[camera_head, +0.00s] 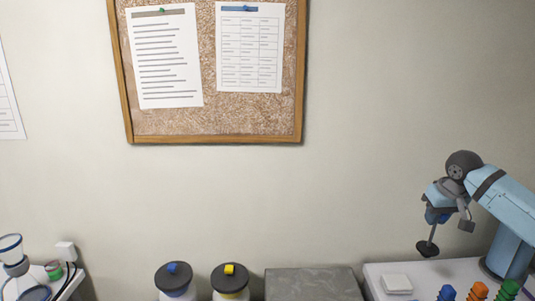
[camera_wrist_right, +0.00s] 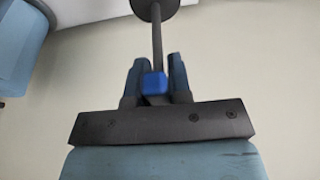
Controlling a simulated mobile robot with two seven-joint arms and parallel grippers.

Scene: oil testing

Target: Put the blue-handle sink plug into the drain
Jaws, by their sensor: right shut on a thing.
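The blue-handle sink plug has a black disc on a thin dark stem (camera_head: 427,249) and hangs from my right gripper (camera_head: 440,209) at the right of the head view, above the white table. In the right wrist view my right gripper (camera_wrist_right: 158,72) has its two fingers on either side of the plug's blue handle (camera_wrist_right: 154,83), shut on it. The stem runs away from the fingers to the black disc (camera_wrist_right: 155,8). The disc is apart from any surface. No drain shows in either view. My left gripper is not in view.
A white table (camera_head: 376,271) at the lower right bears a white block (camera_head: 397,284) and blue, orange (camera_head: 478,291) and green items. Two black-lidded containers (camera_head: 174,279) (camera_head: 230,279) and a grey slab (camera_head: 312,285) stand at the bottom. A corkboard (camera_head: 210,125) hangs on the wall.

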